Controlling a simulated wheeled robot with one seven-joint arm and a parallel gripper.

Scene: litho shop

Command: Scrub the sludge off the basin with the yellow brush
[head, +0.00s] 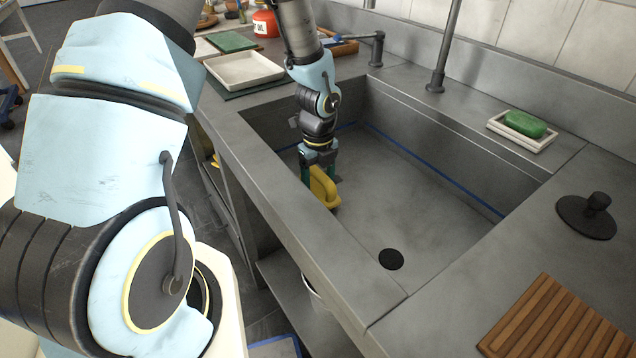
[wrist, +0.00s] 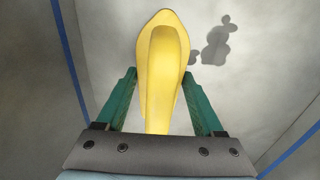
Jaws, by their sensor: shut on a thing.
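The yellow brush (head: 323,187) is down inside the grey basin (head: 420,200), near its front-left wall. My gripper (head: 320,172) reaches down into the basin and is shut on the brush. In the wrist view, the green fingers of my gripper (wrist: 160,100) stand on both sides of the yellow brush (wrist: 162,60). The bristles are hidden, and I cannot tell whether they touch the floor. The basin floor (wrist: 265,60) looks grey with faint mottling.
A round black drain (head: 391,259) lies in the basin floor. A green soap bar (head: 525,123) sits on a pale dish (head: 505,132) at the back right. A black plug (head: 587,217) and a wooden slatted board (head: 556,325) lie on the right counter. A white tray (head: 243,80) is at the left.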

